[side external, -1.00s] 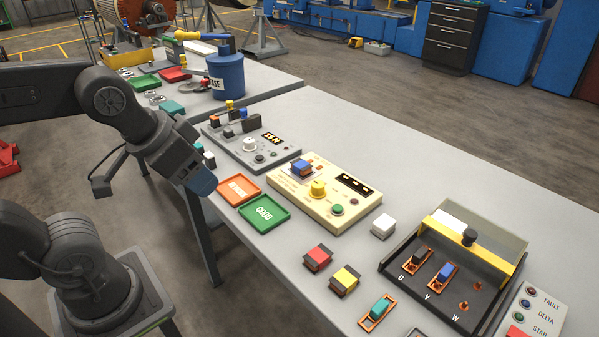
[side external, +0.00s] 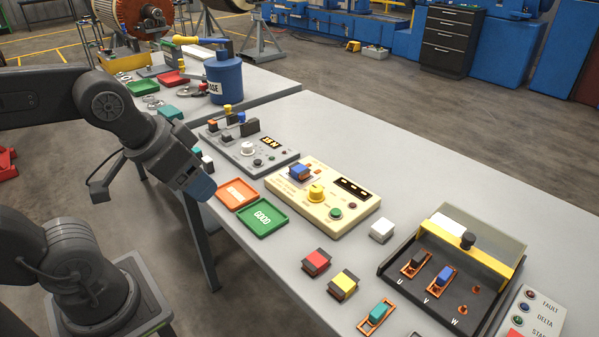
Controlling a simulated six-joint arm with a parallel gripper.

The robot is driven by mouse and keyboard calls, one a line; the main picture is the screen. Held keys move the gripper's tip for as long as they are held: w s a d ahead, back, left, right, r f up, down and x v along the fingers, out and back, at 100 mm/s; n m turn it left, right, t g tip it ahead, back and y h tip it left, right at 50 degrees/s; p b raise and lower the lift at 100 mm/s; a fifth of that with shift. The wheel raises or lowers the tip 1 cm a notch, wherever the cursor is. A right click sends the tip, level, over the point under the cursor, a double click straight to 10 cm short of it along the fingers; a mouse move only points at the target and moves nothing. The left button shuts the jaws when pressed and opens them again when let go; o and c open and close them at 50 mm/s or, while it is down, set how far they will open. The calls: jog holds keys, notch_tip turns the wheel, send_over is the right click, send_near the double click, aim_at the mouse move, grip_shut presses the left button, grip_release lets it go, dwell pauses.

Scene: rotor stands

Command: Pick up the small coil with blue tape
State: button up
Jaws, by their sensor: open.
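A small coil with blue tape (side external: 301,171) sits on the cream tester (side external: 352,221), on a plate at its upper left. Another blue-wrapped coil (side external: 445,276) lies on an orange frame by the letter V in the black tray (side external: 393,278). My gripper (side external: 203,188) hangs at the left, over the table's near edge, short of the orange tray. It is apart from both coils and seems to hold nothing. Its fingers point down and right and are hard to make out.
An orange tray (side external: 238,193) and a green GOOD tray (side external: 264,231) lie between gripper and tester. A grey meter box (side external: 229,159) stands behind. Red (side external: 316,263), yellow (side external: 343,285), teal (side external: 377,315) and white (side external: 382,230) pieces lie ahead. The far right tabletop is clear.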

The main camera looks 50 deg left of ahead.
jog(key=shift+o, duration=0.3)
jog(key=w+a+r+m+g, duration=0.1)
jog(key=w+r+m, duration=0.2)
jog(key=w, duration=0.4)
jog(key=m+g, duration=0.5)
jog(key=m, duration=1)
send_over(300, 168)
jog(key=f, duration=1.7)
jog(key=shift+s+a+f, duration=0.15)
jog(key=shift+s, duration=0.1)
jog(key=shift+w+f, duration=0.2)
jog(key=shift+f, duration=2.55)
